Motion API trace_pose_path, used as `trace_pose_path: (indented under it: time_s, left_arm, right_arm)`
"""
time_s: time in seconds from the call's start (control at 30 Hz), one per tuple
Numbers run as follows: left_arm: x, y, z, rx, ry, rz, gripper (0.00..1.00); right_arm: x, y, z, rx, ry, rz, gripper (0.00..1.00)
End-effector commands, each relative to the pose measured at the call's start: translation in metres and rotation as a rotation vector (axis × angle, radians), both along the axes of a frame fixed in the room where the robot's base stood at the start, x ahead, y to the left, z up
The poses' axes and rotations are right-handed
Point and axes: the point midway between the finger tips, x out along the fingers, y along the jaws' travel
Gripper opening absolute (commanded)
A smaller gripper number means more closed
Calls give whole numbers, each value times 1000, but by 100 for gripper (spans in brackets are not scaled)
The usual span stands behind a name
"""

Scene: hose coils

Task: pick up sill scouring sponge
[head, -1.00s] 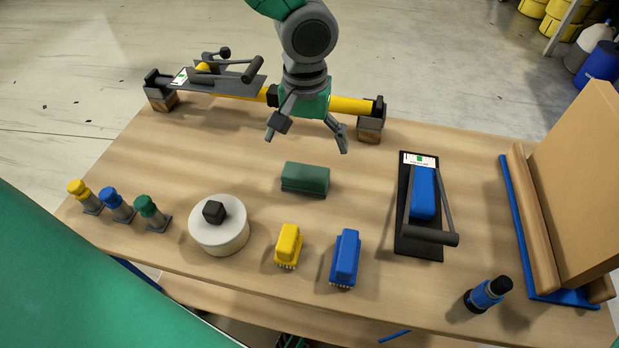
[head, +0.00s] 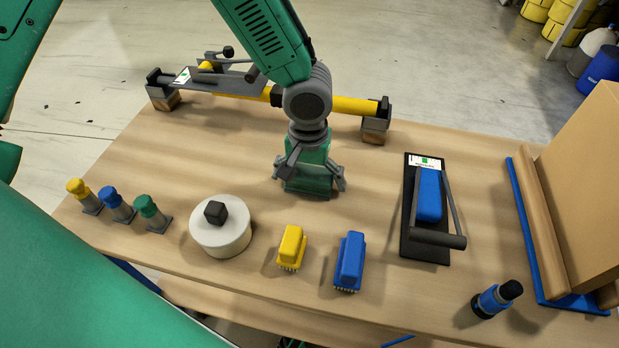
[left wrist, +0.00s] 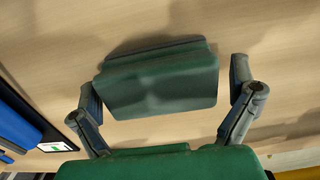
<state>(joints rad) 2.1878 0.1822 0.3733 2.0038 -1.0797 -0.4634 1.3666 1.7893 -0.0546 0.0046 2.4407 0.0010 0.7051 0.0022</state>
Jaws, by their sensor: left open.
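The sponge is a green block with a darker layer along one side. In the left wrist view the sponge (left wrist: 158,82) lies on the wooden table between the two spread fingers of my left gripper (left wrist: 165,88), with a gap on each side. In the head view my left gripper (head: 310,180) is low over the middle of the table, pointing down, and largely hides the sponge. The gripper is open and holds nothing. My right gripper is not in view.
On the table (head: 130,160) are a white round block (head: 220,238), a yellow brush (head: 291,246), a blue brush (head: 350,260) and a black holder with a blue item (head: 429,195). A yellow pipe (head: 352,105) runs behind the gripper.

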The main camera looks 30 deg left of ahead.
Motion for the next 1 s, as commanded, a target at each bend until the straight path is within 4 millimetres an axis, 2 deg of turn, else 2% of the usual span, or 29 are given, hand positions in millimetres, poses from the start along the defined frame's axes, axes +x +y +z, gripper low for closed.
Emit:
trace_pose_path:
  time_s: [0.03, 0.13, 0.17, 0.57, 0.67, 1.0]
  left_arm:
    - [0, 0, 0, 1, 0, -1, 100]
    - [0, 0, 0, 1, 0, -1, 65]
    - [0, 0, 0, 1, 0, -1, 60]
    - [1, -1, 5, 0, -1, -1, 60]
    - [2, -1, 19, 0, -4, 0, 60]
    - [2, 0, 84, 0, -4, 1, 60]
  right_arm:
    - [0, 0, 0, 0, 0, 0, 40]
    - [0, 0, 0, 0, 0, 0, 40]
    - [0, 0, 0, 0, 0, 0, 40]
    - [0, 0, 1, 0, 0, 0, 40]
    - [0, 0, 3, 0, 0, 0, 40]
    - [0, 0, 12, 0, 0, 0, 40]
